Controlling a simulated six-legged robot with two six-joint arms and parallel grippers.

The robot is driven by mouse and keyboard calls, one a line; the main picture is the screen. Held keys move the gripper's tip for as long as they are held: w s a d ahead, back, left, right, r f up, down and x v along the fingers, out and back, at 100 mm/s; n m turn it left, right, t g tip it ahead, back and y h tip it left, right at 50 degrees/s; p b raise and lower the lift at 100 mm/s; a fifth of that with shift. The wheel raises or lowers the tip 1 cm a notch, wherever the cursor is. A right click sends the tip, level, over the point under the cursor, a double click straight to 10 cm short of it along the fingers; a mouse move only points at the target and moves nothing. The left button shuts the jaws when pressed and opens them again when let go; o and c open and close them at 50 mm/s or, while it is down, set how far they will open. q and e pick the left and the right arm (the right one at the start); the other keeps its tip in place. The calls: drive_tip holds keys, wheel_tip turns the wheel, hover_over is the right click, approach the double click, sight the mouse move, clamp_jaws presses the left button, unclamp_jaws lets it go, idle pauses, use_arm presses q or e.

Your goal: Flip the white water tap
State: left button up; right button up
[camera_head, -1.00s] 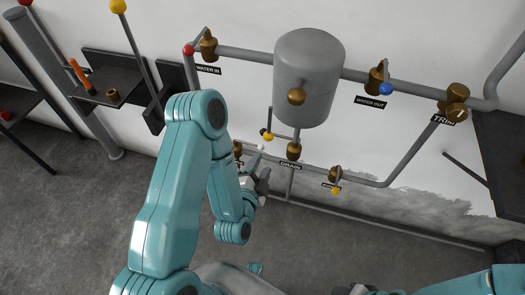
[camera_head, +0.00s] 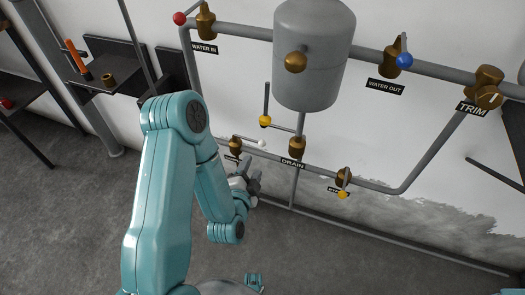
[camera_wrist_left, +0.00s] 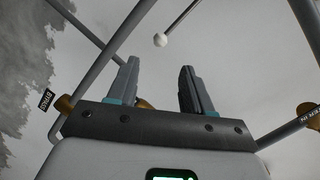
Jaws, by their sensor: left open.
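The white water tap is a brass valve (camera_head: 236,145) on the lower left pipe. Its lever points right and ends in a white ball (camera_head: 262,143). My left gripper (camera_head: 253,180) is just below the ball in the head view, open and empty. In the left wrist view, the white ball (camera_wrist_left: 160,40) and its thin lever appear beyond the open fingers (camera_wrist_left: 159,65), roughly centred between them, with no contact visible. The label under the valve is partly hidden by my left arm. My right gripper is not in view.
A grey tank (camera_head: 313,70) hangs above. Yellow-ball taps (camera_head: 265,121) and (camera_head: 342,195) flank the DRAIN valve (camera_head: 297,147). A red-ball tap (camera_head: 179,18) and blue-ball tap (camera_head: 404,60) are higher up. A dark shelf (camera_head: 112,80) is at left. The floor in front is clear.

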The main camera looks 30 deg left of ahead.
sight(261, 146)
use_arm(q)
drive_tip(key=x, duration=1.3)
drive_tip(key=shift+w+b, duration=0.15)
drive_tip(key=shift+b, duration=0.25)
clamp_jaws()
